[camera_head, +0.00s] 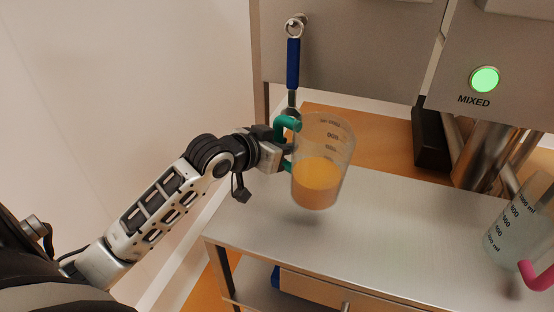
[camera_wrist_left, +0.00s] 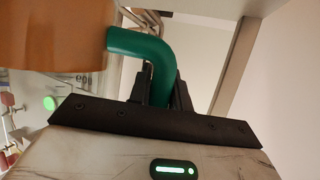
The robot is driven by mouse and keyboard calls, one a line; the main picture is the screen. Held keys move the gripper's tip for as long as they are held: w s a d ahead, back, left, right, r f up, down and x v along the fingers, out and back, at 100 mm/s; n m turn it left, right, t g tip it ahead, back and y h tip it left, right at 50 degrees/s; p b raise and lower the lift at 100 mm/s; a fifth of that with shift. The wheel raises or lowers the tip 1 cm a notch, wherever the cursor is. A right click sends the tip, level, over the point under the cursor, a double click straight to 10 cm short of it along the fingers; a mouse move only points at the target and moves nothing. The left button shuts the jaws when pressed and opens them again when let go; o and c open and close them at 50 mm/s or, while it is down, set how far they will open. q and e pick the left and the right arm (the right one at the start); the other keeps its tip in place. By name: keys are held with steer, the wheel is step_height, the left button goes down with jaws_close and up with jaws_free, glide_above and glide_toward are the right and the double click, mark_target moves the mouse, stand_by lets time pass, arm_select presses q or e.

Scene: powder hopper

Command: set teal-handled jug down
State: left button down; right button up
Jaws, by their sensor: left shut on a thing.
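The teal-handled jug (camera_head: 321,160) is clear with printed markings and holds orange contents to about half its height. It is slightly tilted and hangs a little above the metal table (camera_head: 262,246), with a shadow below it. My left gripper (camera_head: 279,150) is shut on its teal handle, at the jug's left side. In the left wrist view the teal handle (camera_wrist_left: 150,50) passes between the fingers (camera_wrist_left: 160,88), and the orange contents (camera_wrist_left: 55,35) fill the upper left. My right gripper is not in view.
A second clear jug (camera_head: 517,222) with a pink handle stands at the table's right. A grey machine with a lit green MIXED lamp (camera_head: 484,79) stands behind. A blue-handled tool (camera_head: 293,64) hangs from a hook. The table's middle and left are clear.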

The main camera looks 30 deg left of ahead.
arm_select(q)
steer(key=f, duration=0.1)
steer(key=a+f, duration=0.1)
steer(key=f, duration=0.2)
steer(key=shift+w+a, duration=0.1)
steer(key=shift+a, duration=0.25)
steer(key=shift+f, duration=0.4)
steer(key=c, duration=1.3)
jaws_free()
steer(key=shift+f, duration=0.2)
steer(key=v, duration=1.2)
